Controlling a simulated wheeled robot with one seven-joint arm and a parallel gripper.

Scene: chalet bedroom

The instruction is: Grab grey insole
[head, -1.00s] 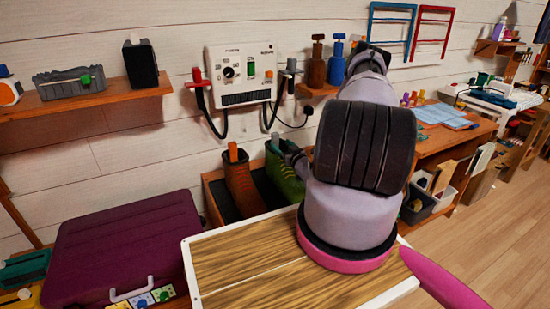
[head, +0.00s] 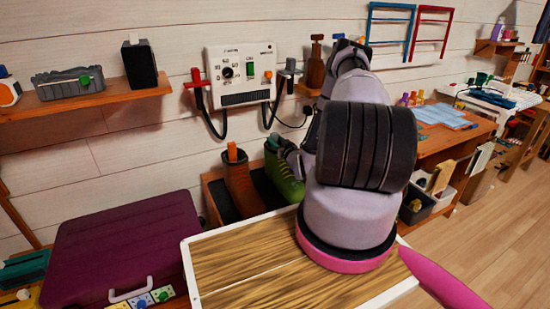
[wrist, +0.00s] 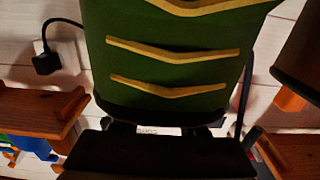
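The green boot (head: 284,178) stands right of the brown boot (head: 240,186) against the wall. A small greyish tab (head: 273,144) shows at the green boot's top; it may be the grey insole, but most of it is hidden. In the wrist view the green boot (wrist: 170,65), with yellow laces, fills the middle, and the picture looks upside down. My gripper (wrist: 160,130) is a dark shape at the boot's top edge. Its fingertips and anything between them are too dark to make out. In the head view my arm largely hides it.
An orange insole (head: 232,152) sticks out of the brown boot. A wall control box (head: 240,75) with hanging cables is above the boots. A wood-topped surface (head: 240,265) lies in front, a purple case (head: 125,240) at left. A brown bottle (head: 316,65) stands on a shelf.

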